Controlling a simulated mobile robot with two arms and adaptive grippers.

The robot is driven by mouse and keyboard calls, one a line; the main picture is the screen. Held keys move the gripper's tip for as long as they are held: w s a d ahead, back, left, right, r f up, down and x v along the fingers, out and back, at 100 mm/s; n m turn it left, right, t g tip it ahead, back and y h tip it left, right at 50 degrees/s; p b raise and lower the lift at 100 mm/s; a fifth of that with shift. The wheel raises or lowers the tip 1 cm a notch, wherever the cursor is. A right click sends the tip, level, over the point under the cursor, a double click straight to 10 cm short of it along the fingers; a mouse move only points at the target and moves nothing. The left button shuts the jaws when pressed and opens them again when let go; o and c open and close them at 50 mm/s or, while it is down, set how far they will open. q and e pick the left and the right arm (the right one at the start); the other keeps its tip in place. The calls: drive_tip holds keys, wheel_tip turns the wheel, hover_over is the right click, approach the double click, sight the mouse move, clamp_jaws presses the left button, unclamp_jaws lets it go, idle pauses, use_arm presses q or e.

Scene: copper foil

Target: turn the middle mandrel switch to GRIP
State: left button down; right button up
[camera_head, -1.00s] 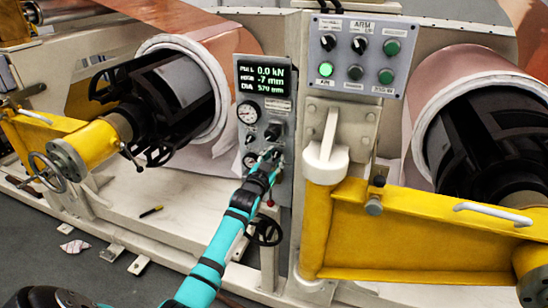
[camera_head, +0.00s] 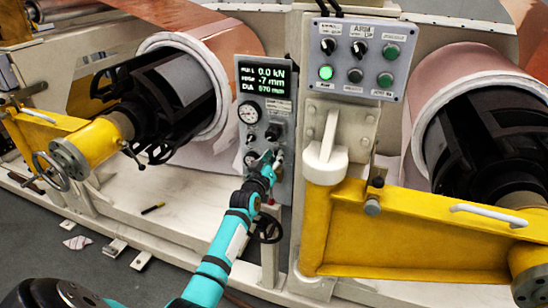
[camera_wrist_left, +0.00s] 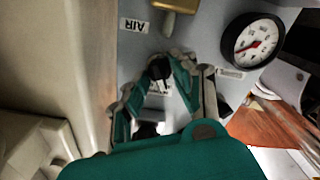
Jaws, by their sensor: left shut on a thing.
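The grey control panel (camera_head: 283,182) with a lit display (camera_head: 263,80) stands on the post in the middle of the head view. My left gripper (camera_head: 268,158) is at the lower part of this panel, under a larger dark knob (camera_head: 273,131). In the left wrist view its fingertips (camera_wrist_left: 166,66) close around a small black switch knob (camera_wrist_left: 158,67). The fingers cover most of the switch and part of a white label below it, so I cannot read its position. My right gripper is not in view.
Round gauges sit left of the knobs, one at the upper left (camera_head: 249,113); a gauge (camera_wrist_left: 252,40) also shows in the wrist view. A button box (camera_head: 356,58) is above right. A yellow arm (camera_head: 410,235) stands right, and a handwheel (camera_head: 266,230) hangs below.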

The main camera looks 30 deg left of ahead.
use_arm(q)
drive_tip(key=shift+f+n, duration=0.1)
drive_tip(key=shift+n, duration=0.3)
drive_tip(key=c, duration=1.4)
unclamp_jaws()
drive_tip(key=shift+s+d+f, duration=0.15)
drive_tip(key=shift+s+f, duration=0.1)
drive_tip(key=shift+f, duration=0.05)
drive_tip(key=v, duration=1.1)
drive_tip(key=shift+s+d+r, duration=0.15)
drive_tip(key=shift+s+r, duration=0.15)
drive_tip(key=shift+r, duration=0.1)
drive_tip(key=shift+w, duration=0.1)
drive_tip(key=shift+f, duration=0.1)
